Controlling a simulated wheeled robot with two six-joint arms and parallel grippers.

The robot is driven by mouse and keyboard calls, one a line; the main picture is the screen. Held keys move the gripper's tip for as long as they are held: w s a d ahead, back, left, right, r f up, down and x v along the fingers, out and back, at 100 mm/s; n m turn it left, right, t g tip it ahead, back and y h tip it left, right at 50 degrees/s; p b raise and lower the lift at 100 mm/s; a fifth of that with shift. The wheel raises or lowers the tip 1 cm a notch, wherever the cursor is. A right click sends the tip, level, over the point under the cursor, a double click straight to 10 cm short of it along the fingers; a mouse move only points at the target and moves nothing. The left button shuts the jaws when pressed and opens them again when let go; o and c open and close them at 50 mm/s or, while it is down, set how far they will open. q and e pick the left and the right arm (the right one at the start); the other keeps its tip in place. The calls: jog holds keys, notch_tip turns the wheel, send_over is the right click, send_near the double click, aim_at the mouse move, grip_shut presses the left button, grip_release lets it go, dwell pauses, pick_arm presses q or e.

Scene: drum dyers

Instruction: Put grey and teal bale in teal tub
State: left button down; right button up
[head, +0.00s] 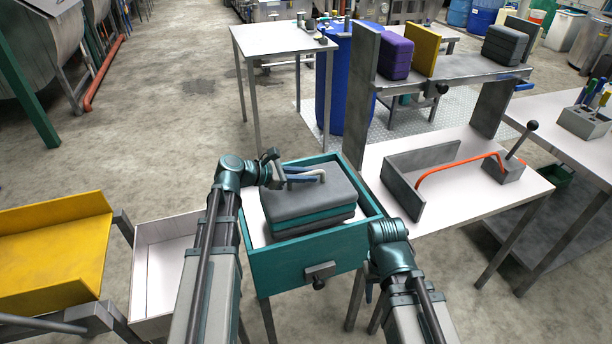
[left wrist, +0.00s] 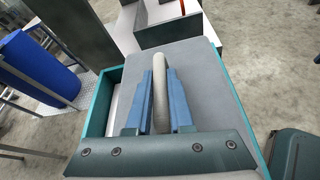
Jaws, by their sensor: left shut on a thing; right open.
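The grey and teal bale (head: 310,205) has grey and teal layers and a pale loop handle (head: 312,178) on top. It is within the walls of the teal tub (head: 310,262), with its top above the rim; I cannot tell if it touches the floor. My left gripper (head: 290,176) is shut on the handle. In the left wrist view the blue fingers (left wrist: 160,100) straddle the pale handle (left wrist: 160,85) above the bale's grey top (left wrist: 195,70). My right gripper (head: 370,292) is open, low beside the tub's right side, mostly hidden by its own arm.
A white tub (head: 165,262) and a yellow tray (head: 50,255) stand to the left. At right is a table with a grey trough (head: 405,185) and an orange-red bent rod. A shelf behind holds a purple bale (head: 395,55), a yellow panel (head: 423,50) and a dark grey bale (head: 504,46).

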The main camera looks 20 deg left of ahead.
aim_at(306, 185)
pick_arm(q)
jog(key=shift+f+b, duration=1.85)
jog(key=shift+b, duration=0.05)
jog(key=shift+r, duration=0.1)
